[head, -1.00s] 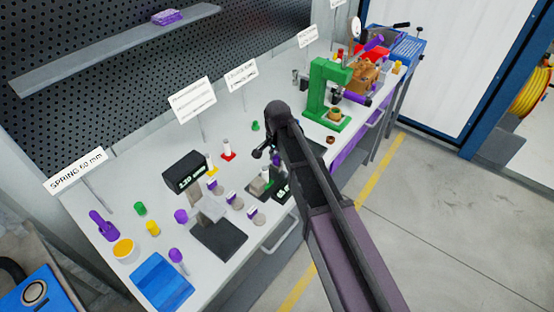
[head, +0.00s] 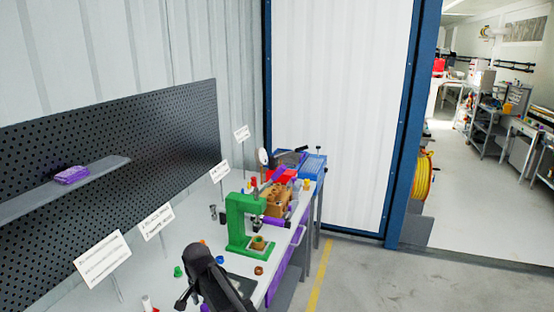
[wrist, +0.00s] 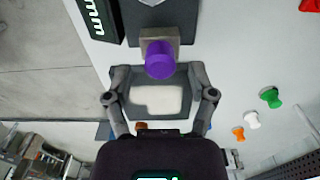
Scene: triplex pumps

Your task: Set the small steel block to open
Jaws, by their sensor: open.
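In the wrist view a small grey steel block (wrist: 151,36) carries a purple round knob (wrist: 160,61) on its near side. A dark pad with a pale patch (wrist: 158,99) lies just below it in the picture. My gripper (wrist: 158,70) is open, with one finger on each side of the knob in the picture and gaps on both sides. I cannot tell how far the fingertips are above it. In the head view my gripper (head: 192,283) shows dark at the bottom edge; the block is out of that view.
A black display box (wrist: 98,17) stands close to the block's left. Green, white and orange pegs (wrist: 251,120) stand to the right. In the head view a green press (head: 238,225) stands beyond my arm, with brown and red parts behind it. Label signs (head: 103,259) line the bench's back.

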